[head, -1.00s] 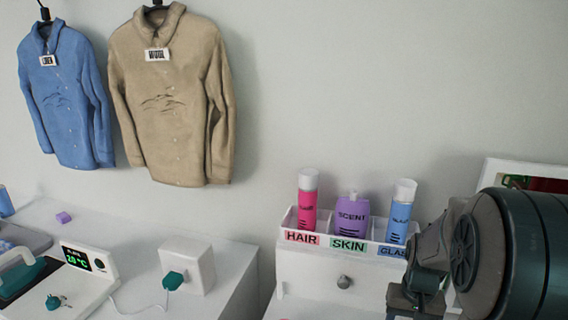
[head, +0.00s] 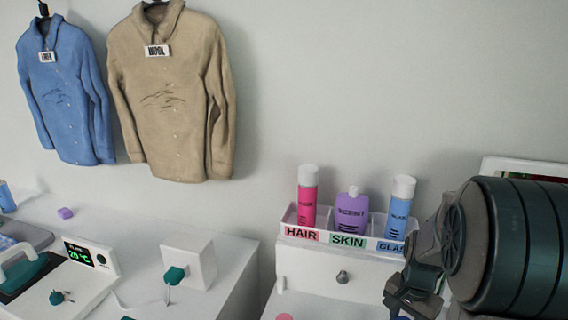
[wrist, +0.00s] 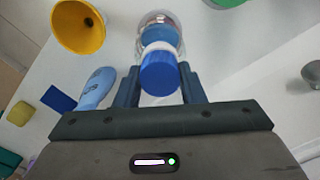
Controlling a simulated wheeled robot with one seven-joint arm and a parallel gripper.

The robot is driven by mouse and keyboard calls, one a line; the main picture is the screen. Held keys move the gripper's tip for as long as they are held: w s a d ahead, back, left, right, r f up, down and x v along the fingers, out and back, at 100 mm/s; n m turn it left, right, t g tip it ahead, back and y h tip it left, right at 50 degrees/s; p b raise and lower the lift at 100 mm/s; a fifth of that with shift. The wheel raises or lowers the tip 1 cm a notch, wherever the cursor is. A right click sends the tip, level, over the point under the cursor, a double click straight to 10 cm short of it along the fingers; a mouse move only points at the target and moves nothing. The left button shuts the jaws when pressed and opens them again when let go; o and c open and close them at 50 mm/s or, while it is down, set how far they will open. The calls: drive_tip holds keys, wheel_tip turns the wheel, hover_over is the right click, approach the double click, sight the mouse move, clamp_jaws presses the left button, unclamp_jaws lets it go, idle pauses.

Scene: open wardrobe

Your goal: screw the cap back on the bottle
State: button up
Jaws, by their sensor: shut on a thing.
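In the wrist view, my gripper (wrist: 160,88) is shut on a blue cap (wrist: 160,76), one dark finger on each side of it. The cap lines up with the white neck of a clear bottle (wrist: 158,24) with blue inside; I cannot tell whether it is seated on the thread. In the head view, my gripper (head: 408,300) is low at the right, its fingertips cut off by the bottom edge, and the bottle is hidden there.
A labelled white tray (head: 365,240) with pink, purple and blue bottles stands behind my gripper. A drawer knob (head: 343,277) is below it.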

drive_tip(key=m+p, duration=0.2)
drive_tip(key=m, duration=0.3)
drive_tip(key=shift+r+m, duration=0.1)
drive_tip(key=shift+m, duration=0.2)
drive_tip(key=m+p, duration=0.2)
drive_tip(key=m, duration=0.3)
drive_tip(key=o, duration=1.1)
drive_tip(key=shift+f, duration=0.2)
drive_tip(key=shift+c, duration=0.2)
